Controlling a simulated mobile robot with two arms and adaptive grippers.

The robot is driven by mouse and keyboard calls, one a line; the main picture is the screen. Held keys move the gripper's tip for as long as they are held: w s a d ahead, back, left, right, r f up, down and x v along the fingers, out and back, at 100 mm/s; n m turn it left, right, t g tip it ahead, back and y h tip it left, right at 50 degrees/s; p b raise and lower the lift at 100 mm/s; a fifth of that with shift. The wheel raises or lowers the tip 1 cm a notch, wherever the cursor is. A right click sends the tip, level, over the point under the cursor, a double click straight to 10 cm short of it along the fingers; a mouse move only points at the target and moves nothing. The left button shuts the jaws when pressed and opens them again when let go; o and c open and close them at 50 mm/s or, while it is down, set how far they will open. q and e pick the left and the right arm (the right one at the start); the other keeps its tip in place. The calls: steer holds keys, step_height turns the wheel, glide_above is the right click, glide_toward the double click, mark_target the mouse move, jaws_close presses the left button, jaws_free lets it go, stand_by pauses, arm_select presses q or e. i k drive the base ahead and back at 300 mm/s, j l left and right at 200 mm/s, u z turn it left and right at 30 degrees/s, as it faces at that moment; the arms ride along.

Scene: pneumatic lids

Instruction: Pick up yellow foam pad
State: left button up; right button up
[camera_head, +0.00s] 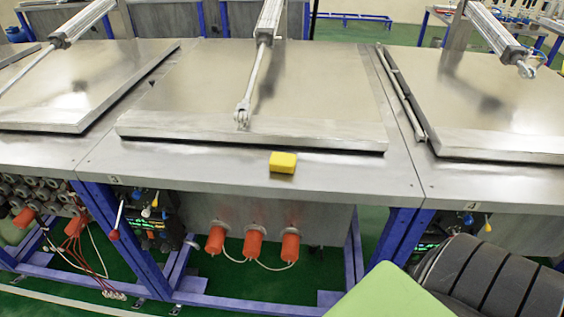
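The yellow foam pad (283,162) is a small block with a flat top. It lies on the bare front strip of the middle metal table (215,171), just in front of the closed lid (260,91) and right of the lid's center. Nothing covers it, and it appears apart from the lid's front edge. Neither of my grippers is in view.
A pneumatic cylinder (268,22) reaches down to the middle lid through its rod. Similar lidded tables stand on both sides. Orange fittings (254,244) and blue legs (393,235) are below. A light green panel (390,295) fills part of the bottom right.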

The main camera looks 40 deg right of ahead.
mark_target(280, 162)
steer(key=k, duration=1.6)
